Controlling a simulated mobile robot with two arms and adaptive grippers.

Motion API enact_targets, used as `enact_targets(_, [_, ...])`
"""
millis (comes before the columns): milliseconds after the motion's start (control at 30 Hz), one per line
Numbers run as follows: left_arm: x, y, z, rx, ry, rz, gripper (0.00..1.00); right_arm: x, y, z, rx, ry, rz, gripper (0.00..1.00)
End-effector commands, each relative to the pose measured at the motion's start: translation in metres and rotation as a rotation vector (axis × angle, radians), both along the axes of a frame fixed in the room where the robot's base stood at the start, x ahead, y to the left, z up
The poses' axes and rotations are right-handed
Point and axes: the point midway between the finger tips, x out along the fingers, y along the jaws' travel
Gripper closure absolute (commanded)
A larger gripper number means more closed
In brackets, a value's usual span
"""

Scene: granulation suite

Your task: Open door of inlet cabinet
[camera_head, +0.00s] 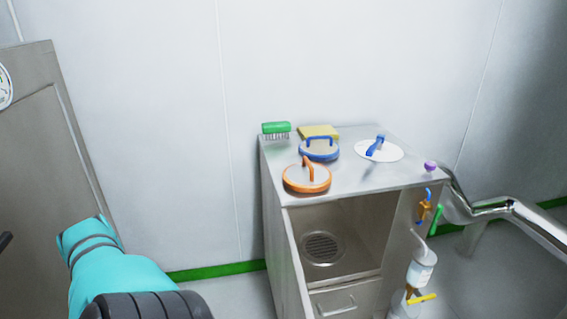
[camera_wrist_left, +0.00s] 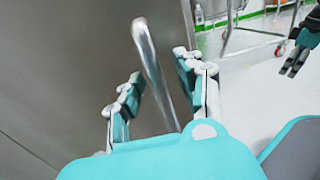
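The inlet cabinet appears to be the grey steel cabinet (camera_head: 35,150) at the left of the head view, with a panel seam and part of a round gauge (camera_head: 4,88). In the left wrist view, a steel door face (camera_wrist_left: 60,60) fills the left side, with a shiny bar handle (camera_wrist_left: 148,55). My left gripper (camera_wrist_left: 158,68) is open, with one finger on each side of the bar. I see gaps between bar and fingers. In the head view my left arm hides its fingers. My right gripper (camera_wrist_left: 293,62) shows at the wrist view's right edge, away from the handle.
A steel cart (camera_head: 278,235) stands at centre right, with round lids (camera_head: 306,180), a green brush (camera_head: 276,128) and a yellow sponge (camera_head: 320,131) on top. A shiny pipe (camera_head: 515,212) runs at its right. Floor between the cabinet and cart looks clear.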

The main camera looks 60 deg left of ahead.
Motion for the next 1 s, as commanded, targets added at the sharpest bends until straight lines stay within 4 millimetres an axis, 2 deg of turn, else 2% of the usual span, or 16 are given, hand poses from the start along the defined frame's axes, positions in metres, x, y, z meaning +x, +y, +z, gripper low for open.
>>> enact_targets(167, [-0.010,0.005,-0.001,0.002,0.003,0.000,0.64,0.001,-0.001,0.000,-0.002,0.000,-0.001,0.43])
enact_targets(500, [-0.070,0.039,-0.001,0.002,0.005,-0.001,0.64,0.000,0.000,0.000,-0.001,0.000,0.000,0.43])
enact_targets(700, [-0.096,0.053,-0.001,0.001,0.002,0.000,0.64,0.000,0.000,0.000,-0.001,0.000,0.000,0.43])
enact_targets(1000, [-0.105,0.059,0.000,-0.001,0.000,0.000,0.64,0.000,0.000,0.000,0.000,0.000,0.000,0.43])
